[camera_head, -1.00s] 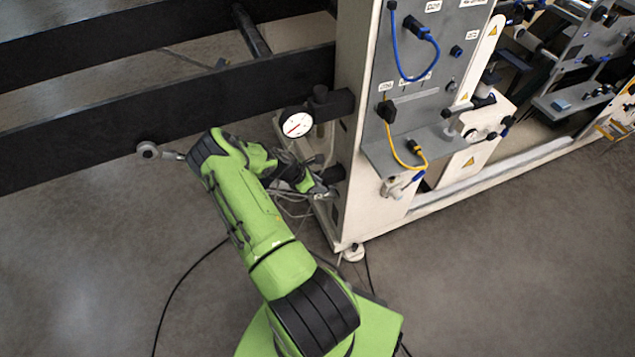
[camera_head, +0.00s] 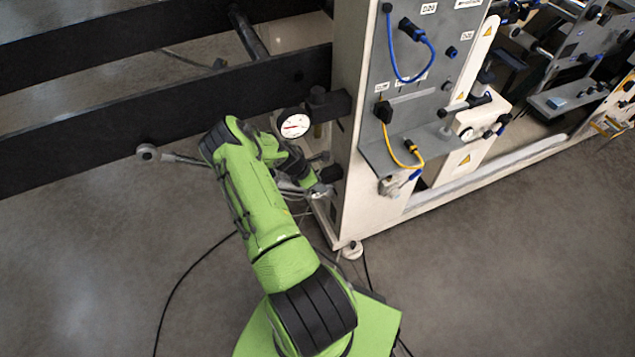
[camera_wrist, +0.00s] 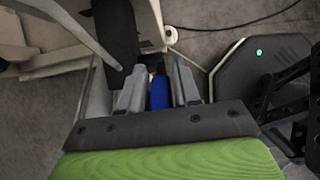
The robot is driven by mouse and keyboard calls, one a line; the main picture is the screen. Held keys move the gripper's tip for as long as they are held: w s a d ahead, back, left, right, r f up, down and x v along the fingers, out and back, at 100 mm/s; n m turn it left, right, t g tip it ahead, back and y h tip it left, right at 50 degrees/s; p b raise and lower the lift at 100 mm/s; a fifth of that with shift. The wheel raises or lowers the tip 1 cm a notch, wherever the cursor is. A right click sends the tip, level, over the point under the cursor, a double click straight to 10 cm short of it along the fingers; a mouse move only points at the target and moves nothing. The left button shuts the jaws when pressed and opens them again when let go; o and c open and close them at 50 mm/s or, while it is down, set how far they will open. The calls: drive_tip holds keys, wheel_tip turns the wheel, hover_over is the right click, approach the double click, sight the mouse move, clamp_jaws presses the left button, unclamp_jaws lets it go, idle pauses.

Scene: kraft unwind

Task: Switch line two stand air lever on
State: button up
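In the wrist view a blue lever handle (camera_wrist: 160,93) lies between the two fingers of my gripper (camera_wrist: 158,85). The fingers stand apart on either side of it, and a narrow gap shows at the right finger. I cannot tell whether the left finger touches it. In the head view my gripper (camera_head: 322,188) is low beside the left face of the cream machine stand (camera_head: 352,150), below a round white gauge (camera_head: 294,124). The lever between my fingers is hidden there. Another blue-handled valve (camera_head: 392,186) sits on the stand's front, right of my gripper.
Dark horizontal beams (camera_head: 150,105) run left from the stand above my arm. A grey panel (camera_head: 420,60) with blue and yellow cables faces the front. Hoses hang near my gripper. A black cable (camera_head: 185,285) lies on the otherwise clear floor at left.

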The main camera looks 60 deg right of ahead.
drive_tip(key=shift+r, duration=0.1)
drive_tip(key=p+v, duration=0.3)
drive_tip(key=v, duration=1.2)
drive_tip(key=shift+w+a+r, duration=0.15)
drive_tip(key=shift+a+r, duration=0.05)
drive_tip(key=shift+r, duration=0.05)
